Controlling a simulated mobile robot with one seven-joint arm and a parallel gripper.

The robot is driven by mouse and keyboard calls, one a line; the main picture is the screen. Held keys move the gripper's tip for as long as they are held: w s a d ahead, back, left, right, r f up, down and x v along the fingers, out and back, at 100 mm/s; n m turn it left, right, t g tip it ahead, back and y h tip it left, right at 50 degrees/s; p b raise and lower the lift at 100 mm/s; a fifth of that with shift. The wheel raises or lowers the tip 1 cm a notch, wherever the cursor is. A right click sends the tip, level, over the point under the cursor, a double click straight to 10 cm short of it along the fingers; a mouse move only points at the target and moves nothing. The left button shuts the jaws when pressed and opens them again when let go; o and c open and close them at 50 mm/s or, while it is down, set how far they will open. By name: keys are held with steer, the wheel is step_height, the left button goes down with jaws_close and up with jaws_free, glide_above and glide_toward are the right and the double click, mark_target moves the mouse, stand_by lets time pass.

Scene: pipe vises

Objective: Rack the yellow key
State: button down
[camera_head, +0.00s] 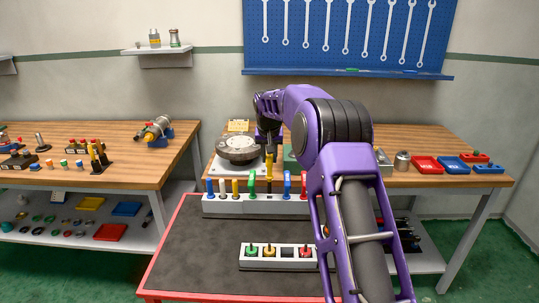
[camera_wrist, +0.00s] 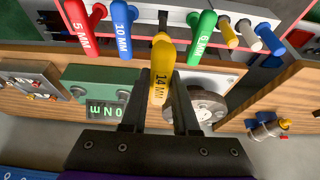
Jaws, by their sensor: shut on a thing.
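The yellow key (camera_wrist: 160,58), marked 14 MM, is between the fingers of my gripper (camera_wrist: 160,92) in the wrist view. In the head view the held yellow key (camera_head: 269,167) hangs handle up over the white rack (camera_head: 225,207), between a green key (camera_head: 252,180) and a blue key (camera_head: 287,182). My gripper (camera_head: 268,140) is shut on its handle. I cannot tell whether its lower end is in a slot. The rack also shows in the wrist view (camera_wrist: 150,15). A smaller yellow-handled key (camera_head: 236,187) stands at the rack's left part.
Red (camera_wrist: 75,25), blue (camera_wrist: 122,30) and green (camera_wrist: 202,35) keys stand close around the held one. A grey block with coloured knobs (camera_head: 278,265) lies on the red-edged cart (camera_head: 190,260). A round metal device (camera_head: 238,149) sits on the bench behind.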

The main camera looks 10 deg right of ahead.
mark_target(270, 176)
steer(key=shift+f, duration=0.1)
stand_by(0.4)
steer(key=shift+f, duration=0.45)
steer(key=shift+f+b, duration=2.3)
steer(key=shift+f, duration=1.55)
stand_by(2.5)
steer(key=c, duration=0.7)
jaws_free()
steer(key=shift+o, duration=0.5)
steer(key=shift+r, duration=0.1)
